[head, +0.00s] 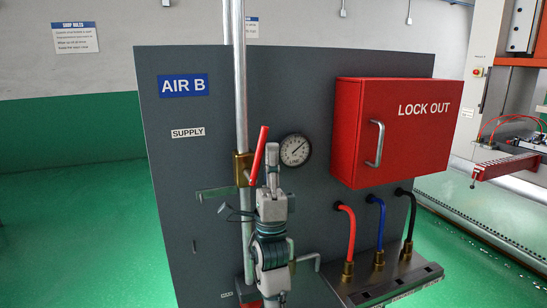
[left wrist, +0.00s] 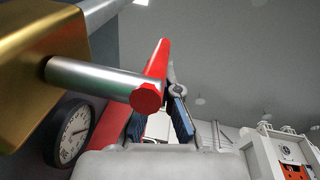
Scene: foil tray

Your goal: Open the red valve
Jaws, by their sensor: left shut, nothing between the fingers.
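The red valve handle (head: 259,154) is a slim bar beside a brass valve body (head: 242,167) on the vertical silver pipe. It stands nearly upright, its top tilted right. My left gripper (head: 272,152) is just right of the handle, pointing up, shut and empty. In the left wrist view the red handle (left wrist: 156,75) rises beside the fingertips (left wrist: 176,88), joined to a silver stem from the brass body (left wrist: 25,65). I cannot tell whether the fingers touch the handle. My right gripper is not in view.
A round gauge (head: 295,150) is on the grey panel (head: 190,130) right of the gripper. A red lock-out box (head: 345,135) with a silver handle sticks out further right. Red, blue and black hoses (head: 349,235) hang below it. Open floor (head: 75,220) lies left.

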